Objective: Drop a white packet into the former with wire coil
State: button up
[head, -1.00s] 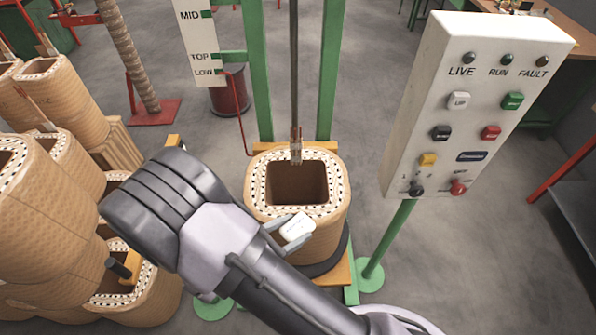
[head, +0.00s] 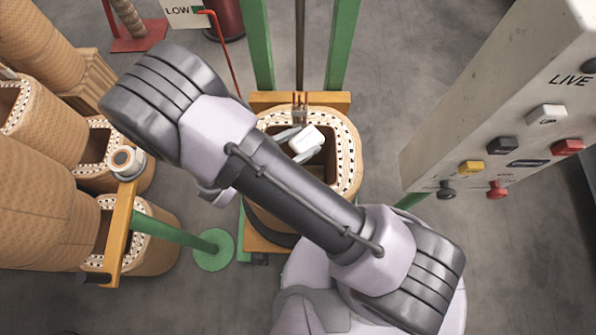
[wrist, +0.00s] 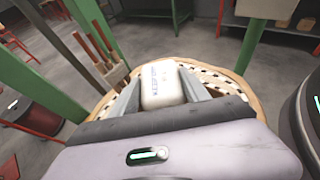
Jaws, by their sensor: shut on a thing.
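My gripper (head: 298,141) is shut on a white packet (head: 307,139). In the wrist view the packet (wrist: 161,84) sits between my fingers, with small dark print on its face. In the head view the packet shows over the opening of the former with wire coil (head: 345,130), a tan rounded-square coil with a dotted white rim. The coil's rim also shows behind the packet in the wrist view (wrist: 217,80). My arm covers the near-left part of the coil. How high the packet is above the opening I cannot tell.
A control box with coloured buttons (head: 500,120) stands at the right. Green uprights (head: 343,45) and a hanging rod with a copper end (head: 300,100) rise at the coil's far side. Several other tan coils (head: 45,220) stand at the left, near a yellow bar (head: 121,235).

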notch_tip(320, 180, down, 2)
jog(key=shift+f+b, duration=0.25)
jog(key=shift+b, duration=0.3)
jog(key=shift+r, duration=0.15)
jog(key=o, duration=1.4)
jog(key=shift+w, duration=0.1)
jog(key=shift+o, duration=0.2)
jog(key=p+v, duration=0.4)
jog(key=v, duration=1.3)
jog(key=shift+r+p, duration=0.2)
jog(key=shift+p, duration=0.2)
jog(key=shift+a, duration=0.1)
